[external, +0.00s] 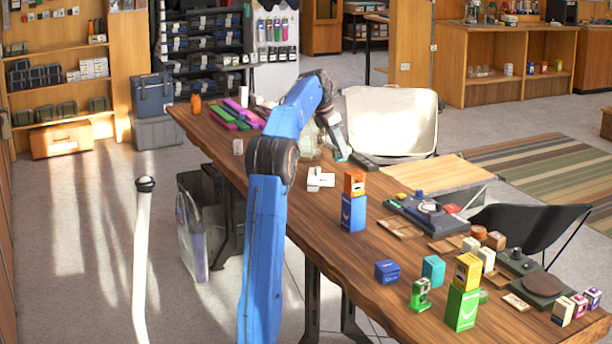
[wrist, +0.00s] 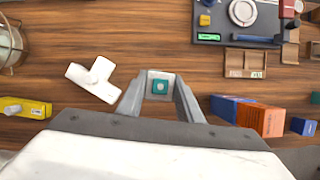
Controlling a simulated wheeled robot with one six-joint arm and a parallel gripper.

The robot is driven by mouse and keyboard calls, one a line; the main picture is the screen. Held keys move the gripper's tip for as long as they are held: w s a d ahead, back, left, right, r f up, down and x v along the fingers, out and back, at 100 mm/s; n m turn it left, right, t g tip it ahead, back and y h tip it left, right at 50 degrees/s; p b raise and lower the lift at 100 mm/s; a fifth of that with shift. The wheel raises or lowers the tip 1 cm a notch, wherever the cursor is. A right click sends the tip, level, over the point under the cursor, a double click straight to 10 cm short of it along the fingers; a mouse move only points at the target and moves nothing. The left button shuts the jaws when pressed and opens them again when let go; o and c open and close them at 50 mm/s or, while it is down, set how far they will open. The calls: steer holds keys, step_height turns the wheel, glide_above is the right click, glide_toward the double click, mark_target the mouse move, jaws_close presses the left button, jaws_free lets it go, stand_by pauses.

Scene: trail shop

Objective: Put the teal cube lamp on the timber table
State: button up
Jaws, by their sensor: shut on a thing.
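My gripper (external: 338,146) is over the far half of the timber table (external: 335,250), pointing down. In the wrist view my gripper (wrist: 160,80) is shut on the teal cube lamp (wrist: 160,87), a small teal block with a pale round spot. A bit of teal, the lamp (external: 343,152), also shows at my fingertips in the external view. The fingers hide its sides. It appears to be above the tabletop (wrist: 120,40), but the gap is hard to judge.
A white T-shaped block (wrist: 93,78) lies left of my gripper. An orange box (external: 354,181) stands on a blue box (external: 353,212) nearby. A glass jar (wrist: 12,45) is at upper left. Several boxes, including a teal box (external: 433,269), crowd the near end.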

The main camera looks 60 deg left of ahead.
steer(key=s+a+n, duration=0.1)
steer(key=s+a, duration=0.3)
steer(key=shift+s+a+f, duration=0.1)
steer(key=shift+a+f, duration=0.05)
steer(key=shift+f, duration=3.7)
steer(key=shift+a+f, duration=0.1)
steer(key=shift+f, duration=3.75)
steer(key=o, duration=0.7)
steer(key=shift+f, duration=0.1)
steer(key=shift+c, duration=0.2)
steer(key=o, duration=0.4)
steer(key=v, duration=1.2)
steer(key=shift+d, duration=0.2)
